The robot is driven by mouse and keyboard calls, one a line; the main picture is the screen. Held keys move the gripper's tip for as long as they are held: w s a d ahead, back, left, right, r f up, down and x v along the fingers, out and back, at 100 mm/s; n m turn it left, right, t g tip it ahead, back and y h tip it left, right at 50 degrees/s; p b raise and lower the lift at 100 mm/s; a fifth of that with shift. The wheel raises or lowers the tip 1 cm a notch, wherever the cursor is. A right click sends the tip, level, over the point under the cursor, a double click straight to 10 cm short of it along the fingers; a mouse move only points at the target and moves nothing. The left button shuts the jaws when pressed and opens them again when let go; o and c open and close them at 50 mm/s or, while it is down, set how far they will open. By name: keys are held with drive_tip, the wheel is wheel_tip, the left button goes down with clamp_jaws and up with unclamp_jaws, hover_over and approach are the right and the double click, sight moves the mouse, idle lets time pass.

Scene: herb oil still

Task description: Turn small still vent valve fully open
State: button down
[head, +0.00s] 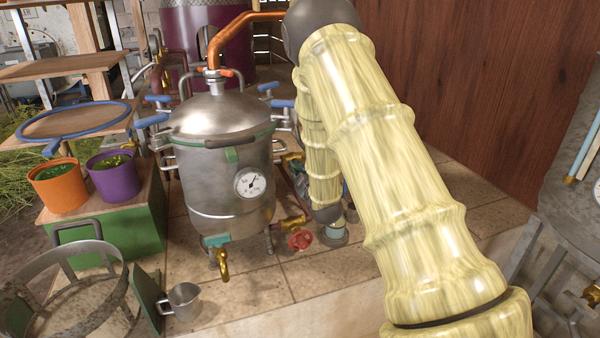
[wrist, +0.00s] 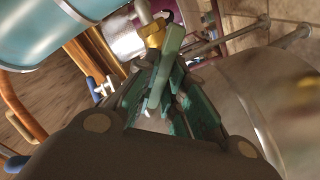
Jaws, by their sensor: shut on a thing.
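The small still (head: 225,165) is a steel pot with a domed lid and a round gauge, left of my arm in the head view. In the wrist view, a brass valve body (wrist: 153,36) carries a light green lever (wrist: 168,65), which appears to be the vent valve's handle. My gripper (wrist: 168,82) has dark green fingers on either side of this lever and is shut on it. The lever slants in the picture, its upper end near the brass body. I cannot tell how far the valve is turned. My arm hides the gripper and this valve in the head view.
A copper pipe (head: 245,22) rises from the still's lid. A red handwheel (head: 300,240) and a brass tap (head: 222,263) sit low on the still. A metal mug (head: 183,302) stands on the tiles. Wooden wall panels (head: 490,85) rise at the right. A teal cylinder (wrist: 60,28) is close in the wrist view.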

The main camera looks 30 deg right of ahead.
drive_tip(key=shift+a+f+n+b, duration=0.15)
drive_tip(key=shift+n+b, duration=0.55)
drive_tip(key=shift+n, duration=0.75)
drive_tip(key=shift+d+f+n+b, duration=0.15)
drive_tip(key=shift+n+b, duration=0.55)
drive_tip(key=shift+n, duration=0.7)
drive_tip(key=shift+a+f+n+b, duration=0.15)
drive_tip(key=shift+n+b, duration=0.55)
drive_tip(key=shift+n, duration=0.75)
drive_tip(key=c, duration=1.5)
unclamp_jaws()
drive_tip(key=shift+r, duration=0.1)
drive_tip(key=v, duration=1.2)
